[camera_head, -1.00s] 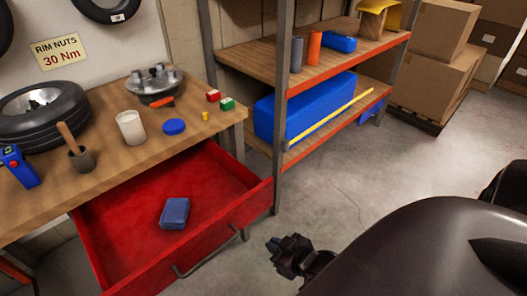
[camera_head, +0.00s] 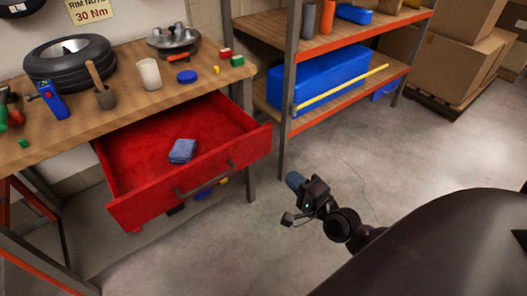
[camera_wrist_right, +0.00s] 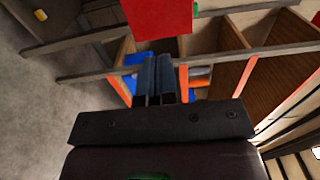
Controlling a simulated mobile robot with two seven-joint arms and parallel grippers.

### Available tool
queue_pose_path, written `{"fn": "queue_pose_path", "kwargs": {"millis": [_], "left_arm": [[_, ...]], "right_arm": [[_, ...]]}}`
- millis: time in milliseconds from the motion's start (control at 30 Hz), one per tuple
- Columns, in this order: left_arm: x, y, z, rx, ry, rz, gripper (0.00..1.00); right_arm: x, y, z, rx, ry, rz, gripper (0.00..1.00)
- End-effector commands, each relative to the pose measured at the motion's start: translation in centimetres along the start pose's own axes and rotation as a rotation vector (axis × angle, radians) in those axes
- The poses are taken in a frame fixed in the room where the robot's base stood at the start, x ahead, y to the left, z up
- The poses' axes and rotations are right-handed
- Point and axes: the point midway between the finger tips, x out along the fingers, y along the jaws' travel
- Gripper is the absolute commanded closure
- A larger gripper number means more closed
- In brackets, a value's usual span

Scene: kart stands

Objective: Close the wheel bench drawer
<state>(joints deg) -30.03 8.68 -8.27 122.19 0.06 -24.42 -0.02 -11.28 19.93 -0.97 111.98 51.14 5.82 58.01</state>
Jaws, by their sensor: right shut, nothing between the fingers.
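The red wheel bench drawer (camera_head: 150,205) is pulled out from under the wooden bench (camera_head: 130,85), with a grey bar handle (camera_head: 205,181) on its front. A folded blue cloth (camera_head: 182,151) lies inside it. My right gripper (camera_head: 292,180) is to the right of the drawer's front, apart from it, over the floor. It is shut and empty. In the right wrist view the shut fingers (camera_wrist_right: 154,80) point toward the red drawer (camera_wrist_right: 158,18), which shows at the top. My left gripper is not in view.
On the bench stand a tyre (camera_head: 70,60), a white cup (camera_head: 149,73), a blue lid (camera_head: 187,76) and a blue device (camera_head: 52,100). A shelf rack (camera_head: 285,110) with a blue box (camera_head: 318,80) stands right of the drawer. The floor in front is clear.

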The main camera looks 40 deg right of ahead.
Motion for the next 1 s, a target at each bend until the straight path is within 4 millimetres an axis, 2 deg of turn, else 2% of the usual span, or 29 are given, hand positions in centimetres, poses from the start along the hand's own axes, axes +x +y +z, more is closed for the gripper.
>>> {"fn": "queue_pose_path", "kwargs": {"millis": [167, 700, 1000], "left_arm": [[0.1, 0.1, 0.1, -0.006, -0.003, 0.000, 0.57], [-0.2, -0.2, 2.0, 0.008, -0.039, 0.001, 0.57], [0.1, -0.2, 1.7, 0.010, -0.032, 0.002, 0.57]], "right_arm": [[2.1, -0.1, 0.1, -0.001, 0.000, -0.004, 1.00], [10.8, 0.1, 0.1, -0.004, -0.001, 0.001, 1.00], [13.3, 0.1, 0.0, -0.006, 0.000, 0.002, 1.00]]}}
